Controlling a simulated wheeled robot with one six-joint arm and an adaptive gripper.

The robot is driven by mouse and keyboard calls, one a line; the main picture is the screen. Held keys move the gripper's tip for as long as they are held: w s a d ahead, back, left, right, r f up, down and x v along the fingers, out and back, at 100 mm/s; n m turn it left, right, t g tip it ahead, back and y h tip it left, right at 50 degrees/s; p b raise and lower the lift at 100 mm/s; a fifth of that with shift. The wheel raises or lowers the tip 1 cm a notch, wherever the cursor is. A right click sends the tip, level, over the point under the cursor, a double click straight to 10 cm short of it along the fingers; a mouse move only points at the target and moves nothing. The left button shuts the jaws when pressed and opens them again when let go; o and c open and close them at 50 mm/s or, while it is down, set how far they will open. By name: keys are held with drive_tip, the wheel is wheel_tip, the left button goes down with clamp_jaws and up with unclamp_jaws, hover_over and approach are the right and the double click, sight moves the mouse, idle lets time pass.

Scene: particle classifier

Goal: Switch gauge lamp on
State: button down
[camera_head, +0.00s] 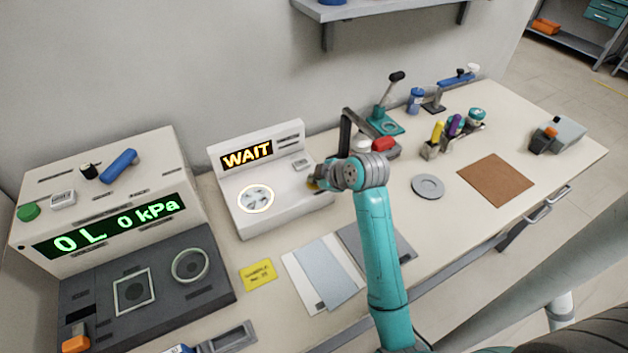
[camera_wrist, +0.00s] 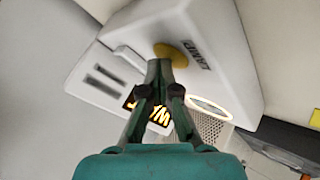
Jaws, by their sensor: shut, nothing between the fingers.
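The white gauge (camera_head: 290,212) stands left of centre on the bench. Its display (camera_head: 246,154) reads WAIT in orange, and a round plate with a bright ring (camera_head: 256,199) lies on its top. The wrist view shows a yellow round button (camera_wrist: 179,50) on the gauge's white face, beside a label (camera_wrist: 197,53) that seems to read LAMP. My gripper (camera_wrist: 161,66) is shut and empty, with its fingertips at the button and partly covering it. I cannot tell whether they touch or press it. In the head view my gripper (camera_head: 320,182) is at the gauge's right side.
A large pressure unit (camera_head: 110,185) with a green display stands at left. A yellow note (camera_head: 258,275) and pale sheets (camera_head: 318,270) lie in front of the gauge. A black-handled press (camera_head: 385,120) stands behind my arm. A grey disc (camera_head: 427,186) and brown mat (camera_head: 495,180) lie right.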

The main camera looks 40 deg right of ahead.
drive_tip(key=shift+r, duration=1.2)
drive_tip(key=shift+r, duration=2.5)
